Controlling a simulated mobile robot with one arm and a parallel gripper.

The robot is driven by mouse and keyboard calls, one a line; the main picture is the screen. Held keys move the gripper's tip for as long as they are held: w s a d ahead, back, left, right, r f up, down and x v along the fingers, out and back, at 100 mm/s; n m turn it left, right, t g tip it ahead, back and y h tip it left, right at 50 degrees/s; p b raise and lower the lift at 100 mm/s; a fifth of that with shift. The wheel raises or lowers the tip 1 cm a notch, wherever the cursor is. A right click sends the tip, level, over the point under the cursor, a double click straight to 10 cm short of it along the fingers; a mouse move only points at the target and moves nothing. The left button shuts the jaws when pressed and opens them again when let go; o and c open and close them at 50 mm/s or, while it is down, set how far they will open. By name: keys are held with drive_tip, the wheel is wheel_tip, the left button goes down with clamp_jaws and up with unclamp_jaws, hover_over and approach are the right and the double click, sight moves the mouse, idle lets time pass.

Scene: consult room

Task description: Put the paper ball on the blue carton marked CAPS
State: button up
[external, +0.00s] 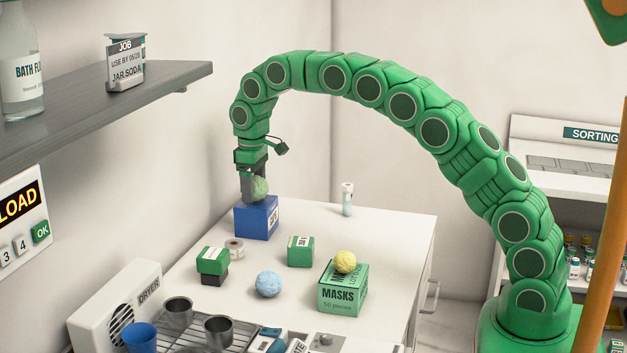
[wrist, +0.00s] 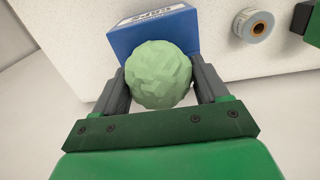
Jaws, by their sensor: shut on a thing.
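The paper ball is a pale green crumpled ball (external: 260,188). My gripper (external: 252,192) is shut on it, one finger on each side, as the wrist view of the ball (wrist: 159,75) shows. The blue carton (external: 257,219) stands at the back left of the white table, directly below my gripper in the external view. In the wrist view the carton (wrist: 125,36) lies behind the ball, with its white label partly in sight. The ball is at the carton's top; I cannot tell whether they touch.
A green MASKS carton (external: 342,294) with a yellow ball (external: 345,261) on it, a blue ball (external: 268,284), small green boxes (external: 301,251) and a tape roll (external: 235,246) stand nearer the front. A capped tube (external: 347,199) stands right of the carton. A grey shelf (external: 110,105) is at upper left.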

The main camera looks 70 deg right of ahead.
drive_tip(key=o, duration=1)
drive_tip(key=shift+f, duration=0.1)
wheel_tip(320, 180, up, 11)
drive_tip(key=shift+r, duration=0.6)
